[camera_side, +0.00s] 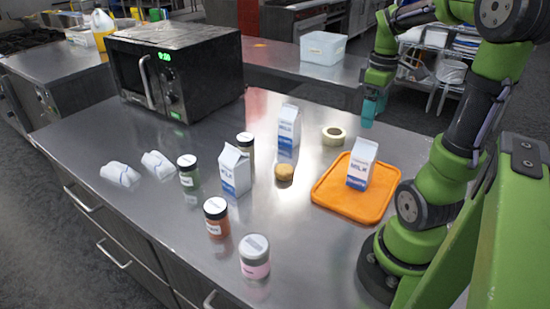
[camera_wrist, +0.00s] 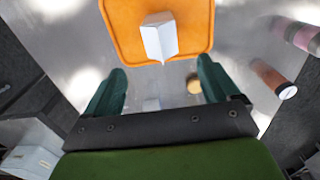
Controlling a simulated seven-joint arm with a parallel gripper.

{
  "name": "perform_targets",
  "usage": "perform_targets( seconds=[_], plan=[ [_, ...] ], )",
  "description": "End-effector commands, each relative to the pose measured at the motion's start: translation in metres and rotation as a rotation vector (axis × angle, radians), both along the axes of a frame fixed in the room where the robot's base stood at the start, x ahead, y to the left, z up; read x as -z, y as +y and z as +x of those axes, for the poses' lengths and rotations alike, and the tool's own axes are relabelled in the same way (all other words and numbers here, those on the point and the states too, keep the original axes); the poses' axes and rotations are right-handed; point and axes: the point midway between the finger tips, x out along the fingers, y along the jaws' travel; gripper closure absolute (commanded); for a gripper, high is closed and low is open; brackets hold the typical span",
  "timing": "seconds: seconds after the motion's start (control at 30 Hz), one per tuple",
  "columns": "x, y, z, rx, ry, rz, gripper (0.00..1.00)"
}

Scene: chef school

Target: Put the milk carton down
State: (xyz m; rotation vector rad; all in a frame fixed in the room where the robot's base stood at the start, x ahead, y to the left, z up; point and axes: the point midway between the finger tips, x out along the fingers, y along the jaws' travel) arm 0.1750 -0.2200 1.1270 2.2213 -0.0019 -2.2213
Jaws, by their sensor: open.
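A white and blue milk carton (camera_side: 361,164) stands upright on an orange tray (camera_side: 330,196) at the right of the table. The wrist view shows this carton (camera_wrist: 159,38) from above on the tray (camera_wrist: 120,28). A second milk carton (camera_side: 234,171) and a third milk carton (camera_side: 289,130) stand upright on the bare table. My gripper (camera_side: 369,110) is above the table's far side, behind the tray and apart from the carton. In the wrist view my gripper (camera_wrist: 160,84) has its green fingers wide apart, with nothing held between them.
A tape roll (camera_side: 333,136) and a round bun (camera_side: 284,172) lie left of the tray. Several jars, including a pink one (camera_side: 255,259), stand toward the front. Two white cloths (camera_side: 120,174) and a black microwave (camera_side: 178,72) are at the left.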

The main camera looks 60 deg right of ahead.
Motion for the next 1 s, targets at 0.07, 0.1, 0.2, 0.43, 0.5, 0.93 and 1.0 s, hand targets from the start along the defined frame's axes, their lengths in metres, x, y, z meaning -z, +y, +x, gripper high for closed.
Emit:
perform_targets(
  seconds=[0.07,0.1,0.2,0.43,0.5,0.93,1.0],
  plan=[
    [-0.007,0.0,0.0,0.0,-0.002,-0.001,0.11],
    [-0.009,0.003,0.002,0.0,-0.007,-0.002,0.11],
    [-0.014,0.021,0.015,0.01,-0.052,-0.019,0.11],
    [-0.023,0.137,0.064,0.127,-0.347,0.009,0.11],
    [-0.025,0.174,0.069,0.179,-0.434,0.066,0.11],
    [-0.027,0.254,0.06,0.341,-0.592,0.29,0.11],
    [-0.027,0.254,0.061,0.341,-0.591,0.289,0.11]
  ],
)
